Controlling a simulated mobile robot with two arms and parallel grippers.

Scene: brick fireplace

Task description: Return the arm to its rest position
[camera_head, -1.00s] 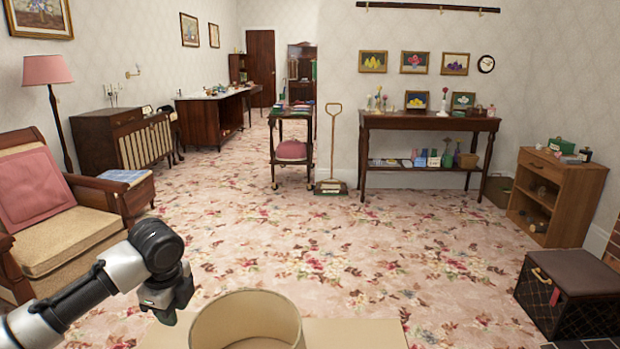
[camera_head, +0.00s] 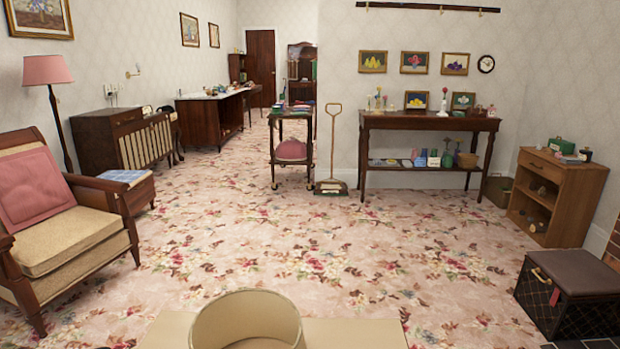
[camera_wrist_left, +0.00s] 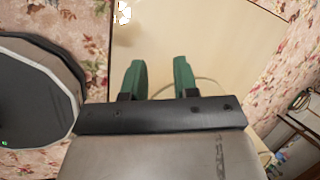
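My left gripper (camera_wrist_left: 159,66) shows in the left wrist view. Its two green fingers stand apart with an empty gap between them. Behind the fingers is a plain beige surface of my own body, with a thin curved rim near the right finger. A dark and grey rounded part of my own arm fills the left of this view. In the head view no gripper can be seen. My right arm and gripper are in neither view.
Open floral carpet (camera_head: 330,240) lies ahead. An armchair (camera_head: 60,240) stands at the left, a dark trunk (camera_head: 570,290) at the lower right, a wooden cabinet (camera_head: 575,190) behind it. A console table (camera_head: 430,122) and a small trolley (camera_head: 291,150) stand at the back.

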